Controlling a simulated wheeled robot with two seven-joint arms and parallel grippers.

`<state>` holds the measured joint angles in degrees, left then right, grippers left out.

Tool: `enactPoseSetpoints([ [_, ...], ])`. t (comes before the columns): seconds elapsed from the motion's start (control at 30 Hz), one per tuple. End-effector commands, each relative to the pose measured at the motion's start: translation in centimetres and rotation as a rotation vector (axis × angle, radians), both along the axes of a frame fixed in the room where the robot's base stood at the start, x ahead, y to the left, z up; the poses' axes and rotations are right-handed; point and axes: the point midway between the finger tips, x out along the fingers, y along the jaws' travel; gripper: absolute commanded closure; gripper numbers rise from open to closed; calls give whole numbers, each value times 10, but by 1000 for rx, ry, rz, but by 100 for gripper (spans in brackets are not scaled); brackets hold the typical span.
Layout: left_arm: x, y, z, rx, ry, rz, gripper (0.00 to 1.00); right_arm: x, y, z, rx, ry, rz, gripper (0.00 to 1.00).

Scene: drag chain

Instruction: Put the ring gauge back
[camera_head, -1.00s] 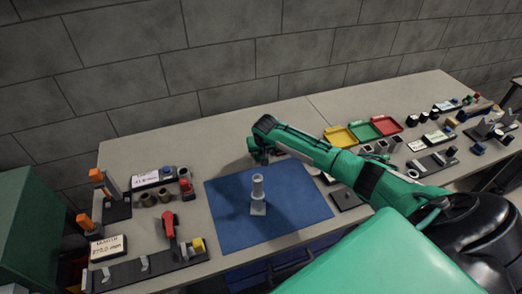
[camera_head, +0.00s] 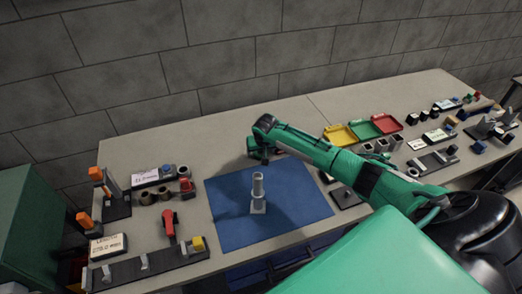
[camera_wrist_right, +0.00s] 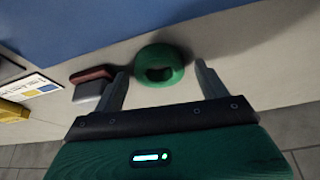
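A green ring (camera_wrist_right: 160,66) with a dark hole shows in the right wrist view, over the pale bench top beside the blue mat. I take it for the ring gauge. My right gripper (camera_wrist_right: 160,78) is open, with one finger on each side of the ring; I cannot tell whether either touches it. In the head view my right gripper (camera_head: 258,154) is low over the bench at the mat's back edge, and the ring cannot be told apart there. My left gripper is not in view.
Left are a red-handled clamp (camera_head: 169,226) and a label stand (camera_head: 108,246). A yellow tray (camera_head: 340,136) and other trays lie right. A red and grey block (camera_wrist_right: 92,88) lies near my fingers.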

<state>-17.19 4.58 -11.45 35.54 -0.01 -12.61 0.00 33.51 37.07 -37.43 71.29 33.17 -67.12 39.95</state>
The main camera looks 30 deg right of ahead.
Motion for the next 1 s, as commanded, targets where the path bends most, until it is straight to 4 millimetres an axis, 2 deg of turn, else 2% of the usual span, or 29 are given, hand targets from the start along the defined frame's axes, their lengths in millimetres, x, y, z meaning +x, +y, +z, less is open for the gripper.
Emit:
enactPoseSetpoints([
  [0.23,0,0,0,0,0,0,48,0,0,1,0,0,0,25],
  [0.37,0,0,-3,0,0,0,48,-3,1,8,0,-1,0,25],
  [0.57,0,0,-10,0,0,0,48,-13,5,34,-1,-3,1,25],
  [1.0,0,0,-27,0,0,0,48,-42,16,109,-1,-3,1,25],
])
